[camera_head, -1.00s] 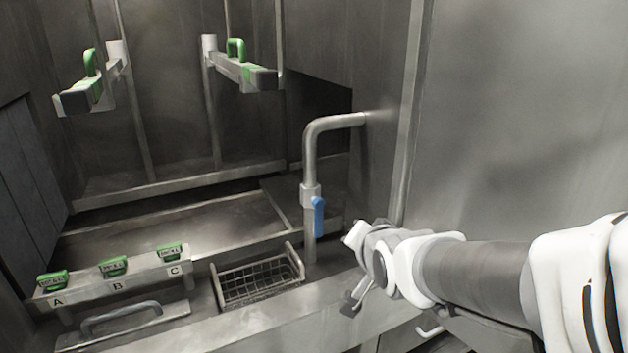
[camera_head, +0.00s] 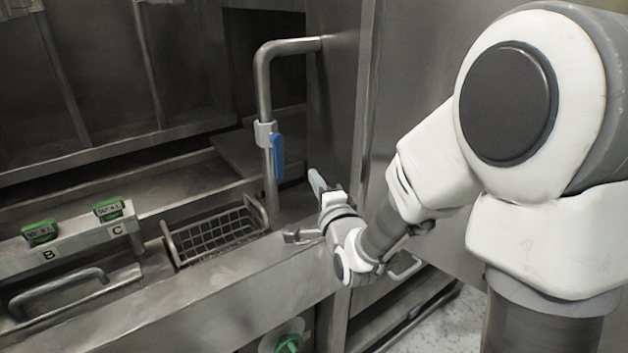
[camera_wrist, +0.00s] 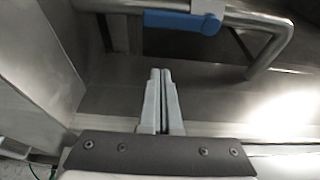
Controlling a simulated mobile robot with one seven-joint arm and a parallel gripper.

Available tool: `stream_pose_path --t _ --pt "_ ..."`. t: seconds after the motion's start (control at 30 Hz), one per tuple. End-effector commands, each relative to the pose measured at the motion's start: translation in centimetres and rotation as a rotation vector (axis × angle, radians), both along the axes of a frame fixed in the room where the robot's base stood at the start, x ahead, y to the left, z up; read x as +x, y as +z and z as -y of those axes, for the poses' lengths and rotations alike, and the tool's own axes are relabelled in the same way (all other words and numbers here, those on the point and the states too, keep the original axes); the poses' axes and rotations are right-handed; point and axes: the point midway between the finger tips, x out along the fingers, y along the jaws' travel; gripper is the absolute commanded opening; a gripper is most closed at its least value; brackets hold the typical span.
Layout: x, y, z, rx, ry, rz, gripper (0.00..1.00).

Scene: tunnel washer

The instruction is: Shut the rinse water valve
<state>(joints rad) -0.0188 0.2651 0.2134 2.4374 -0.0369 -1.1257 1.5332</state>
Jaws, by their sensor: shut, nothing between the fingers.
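The rinse water valve has a blue lever (camera_head: 278,157) on an upright grey pipe (camera_head: 265,85). The lever hangs down along the pipe, roughly in line with it. My gripper (camera_head: 316,180) is to the right of the lever and a little lower, apart from it. In the wrist view, the gripper's fingers (camera_wrist: 160,74) are together and empty. The blue lever (camera_wrist: 182,20) crosses the top of that view, beyond the fingertips, running along the pipe (camera_wrist: 255,22).
A wire basket (camera_head: 215,235) sits left of the pipe's foot. Green-tagged holders marked B (camera_head: 40,232) and C (camera_head: 108,209) and a bar handle (camera_head: 60,285) are further left. A steel wall (camera_head: 345,110) stands just right of the pipe. A green knob (camera_head: 289,343) is low in front.

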Motion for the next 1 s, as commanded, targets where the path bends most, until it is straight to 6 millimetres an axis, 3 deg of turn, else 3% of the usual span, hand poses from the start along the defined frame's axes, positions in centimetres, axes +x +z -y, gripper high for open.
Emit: stream_pose_path --t 0.37,0.63,1.0 --pt "7.0 0.0 -1.8 -0.001 0.000 -0.001 0.00" --pt "5.2 0.0 -4.7 -0.002 0.002 0.000 0.00" --pt "4.8 0.0 -5.1 -0.002 -0.001 -0.001 0.00"
